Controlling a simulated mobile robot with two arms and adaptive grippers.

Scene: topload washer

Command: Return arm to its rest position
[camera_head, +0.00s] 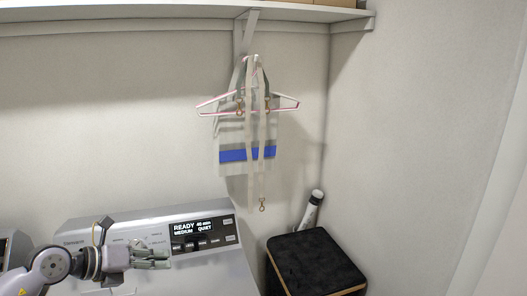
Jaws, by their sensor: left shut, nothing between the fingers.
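My left arm comes in from the lower left, and its left gripper (152,258) is shut and empty in front of the topload washer (215,275). The gripper points to the right, over the left part of the washer's slanted control panel (228,224). The panel's dark display (192,228) reads READY, MEDIUM and QUIET. I cannot tell whether the fingers touch the washer. The lower part of the washer is out of view. My right gripper is not in view.
A black-topped bin or stool (315,262) stands right of the washer, with a white bottle-like object (312,210) behind it. A hanger (205,104) with straps and a bag hangs below a shelf (180,13). The wall space above the gripper is clear.

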